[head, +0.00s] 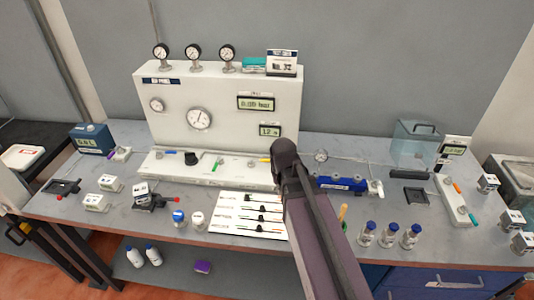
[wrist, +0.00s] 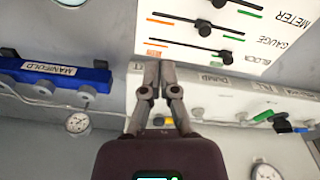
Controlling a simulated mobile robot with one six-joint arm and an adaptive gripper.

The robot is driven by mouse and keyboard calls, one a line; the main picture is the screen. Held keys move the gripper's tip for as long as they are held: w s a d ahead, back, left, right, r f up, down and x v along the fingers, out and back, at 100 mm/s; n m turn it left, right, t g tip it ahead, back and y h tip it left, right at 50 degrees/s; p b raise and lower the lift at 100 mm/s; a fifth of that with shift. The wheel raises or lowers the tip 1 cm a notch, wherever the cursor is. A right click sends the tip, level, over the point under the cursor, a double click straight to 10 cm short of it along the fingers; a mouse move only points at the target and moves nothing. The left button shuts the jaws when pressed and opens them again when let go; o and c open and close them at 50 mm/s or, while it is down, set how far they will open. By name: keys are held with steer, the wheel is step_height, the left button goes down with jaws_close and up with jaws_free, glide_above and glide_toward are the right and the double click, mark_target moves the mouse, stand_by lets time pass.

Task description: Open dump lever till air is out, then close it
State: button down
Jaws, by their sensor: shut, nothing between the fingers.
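The white panel (head: 225,112) has a valve ledge (head: 205,174) along its front. On it are a blue lever (head: 168,153), a black knob (head: 191,158), a green lever (head: 217,163) and a yellow lever (head: 259,162). In the wrist view, upside down, a DUMP label (wrist: 212,79) marks the ledge. I cannot tell for sure which lever is the dump lever. My gripper (wrist: 159,66) is shut and empty, its fingers in front of the ledge, left of that label. My arm hides the fingertips in the head view.
A pressure display (head: 257,103) appears to read 0.00 bar, with a smaller display (head: 269,130) below. The white slider board (head: 246,214) lies before the ledge. The blue manifold (head: 338,184) lies right of my arm. Bottles (head: 388,235) stand at the front edge.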

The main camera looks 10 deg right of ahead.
mark_target(261, 160)
steer(key=w+r+m+t+p, duration=0.1)
steer(key=w+r, duration=0.1)
steer(key=w, duration=0.8)
steer(key=w+r+m+t+p, duration=0.1)
steer(key=w+r+p, duration=0.1)
steer(key=w, duration=0.8)
steer(key=shift+a+r+m+t+h, duration=0.25)
steer(key=shift+r+m+t+h, duration=0.05)
steer(key=shift+r+t+h, duration=0.15)
steer(key=shift+w+f, duration=0.15)
steer(key=shift+f, duration=0.05)
steer(key=b+x, duration=0.9)
steer(key=shift+w+f, duration=0.1)
steer(key=shift+f, duration=0.2)
steer(key=shift+d, duration=0.1)
steer(key=shift+d, duration=0.1)
